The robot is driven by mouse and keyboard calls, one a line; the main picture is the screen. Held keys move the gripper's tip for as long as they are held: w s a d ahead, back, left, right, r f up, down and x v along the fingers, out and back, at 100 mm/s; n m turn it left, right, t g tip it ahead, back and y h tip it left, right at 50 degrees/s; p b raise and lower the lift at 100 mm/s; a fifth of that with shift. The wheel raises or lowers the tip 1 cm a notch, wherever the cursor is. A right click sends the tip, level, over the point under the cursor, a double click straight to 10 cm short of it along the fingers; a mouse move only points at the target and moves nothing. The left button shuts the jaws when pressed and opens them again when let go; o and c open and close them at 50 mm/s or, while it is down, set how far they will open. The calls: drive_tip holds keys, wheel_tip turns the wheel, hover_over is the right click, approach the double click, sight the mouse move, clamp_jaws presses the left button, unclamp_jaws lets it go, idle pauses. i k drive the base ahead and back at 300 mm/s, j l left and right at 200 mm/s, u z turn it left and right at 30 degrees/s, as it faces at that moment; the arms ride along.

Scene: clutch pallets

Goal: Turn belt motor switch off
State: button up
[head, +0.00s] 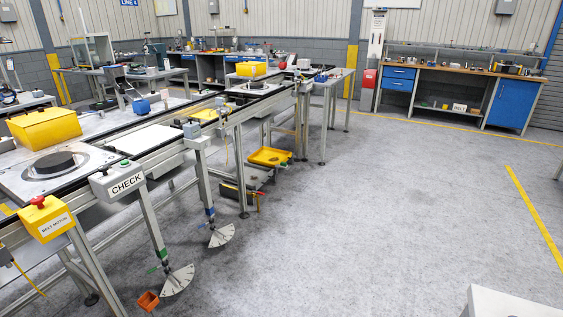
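The belt motor switch is a yellow box (45,219) at the lower left of the head view, labelled "BELT MOTOR". It is fixed at the near side of the conveyor frame. A red knob (38,202) sits on its top. The knob is too small for me to tell which position it is in. My gripper is not in this view, so I cannot tell its state or how far it is from the switch.
A grey "CHECK" box (117,181) with a green button is mounted right of the switch. The conveyor line (140,140) runs back along the left. The grey floor (350,215) is clear in the middle.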

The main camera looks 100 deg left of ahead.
sight(38, 199)
drive_tip(key=u, duration=4.1)
drive_tip(key=j+z, duration=0.3)
drive_tip(key=k+j+z, duration=0.15)
drive_tip(key=j+z, duration=0.15)
drive_tip(key=k+j+z, duration=0.1)
drive_tip(key=j+z, duration=0.25)
drive_tip(key=l, duration=0.1)
